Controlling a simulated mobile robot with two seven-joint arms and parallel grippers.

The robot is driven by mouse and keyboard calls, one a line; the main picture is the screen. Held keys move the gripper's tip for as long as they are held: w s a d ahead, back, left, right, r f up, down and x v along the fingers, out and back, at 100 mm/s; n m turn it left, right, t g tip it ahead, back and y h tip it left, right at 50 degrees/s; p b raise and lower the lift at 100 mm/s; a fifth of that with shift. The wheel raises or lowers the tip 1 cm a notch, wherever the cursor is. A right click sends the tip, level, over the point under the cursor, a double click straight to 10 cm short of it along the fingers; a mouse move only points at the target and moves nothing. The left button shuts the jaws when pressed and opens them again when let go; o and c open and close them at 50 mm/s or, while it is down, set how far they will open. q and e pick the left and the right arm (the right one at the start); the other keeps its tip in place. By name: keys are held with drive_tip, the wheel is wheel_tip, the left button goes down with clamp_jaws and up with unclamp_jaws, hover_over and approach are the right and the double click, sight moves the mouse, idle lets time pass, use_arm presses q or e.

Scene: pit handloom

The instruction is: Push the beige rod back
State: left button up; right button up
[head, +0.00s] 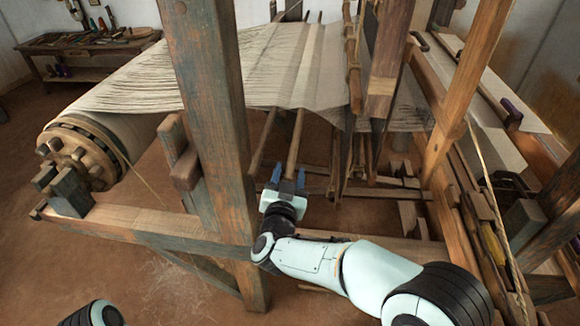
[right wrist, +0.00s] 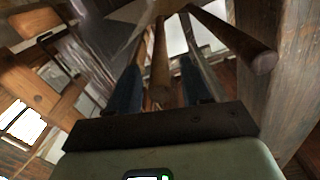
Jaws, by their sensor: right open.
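A beige rod (head: 295,142) slopes down from under the stretched threads, and its lower end is at my right gripper (head: 288,174). The gripper's two blue fingers are open, one on each side of the rod's end. In the right wrist view the rod (right wrist: 161,62) runs between the blue fingers, with a gap visible on both sides. I cannot tell whether its end touches the palm. A second, similar rod (head: 263,143) slopes down just left of the gripper; it also shows in the right wrist view (right wrist: 235,38), outside the fingers. My left gripper is out of view.
A thick wooden post (head: 212,110) stands just left of my right gripper. The warp sheet (head: 270,65) stretches above, from the warp roller (head: 85,150) on the left. A lower frame beam (head: 150,225) crosses in front. A tool table (head: 85,45) stands far left.

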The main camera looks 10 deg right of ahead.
drive_tip(key=shift+x, duration=1.3)
clamp_jaws()
drive_tip(key=a, duration=0.2)
drive_tip(key=w+a+p, duration=0.1)
drive_tip(key=a, duration=0.1)
drive_tip(key=shift+p, duration=0.3)
unclamp_jaws()
drive_tip(key=shift+a, duration=0.1)
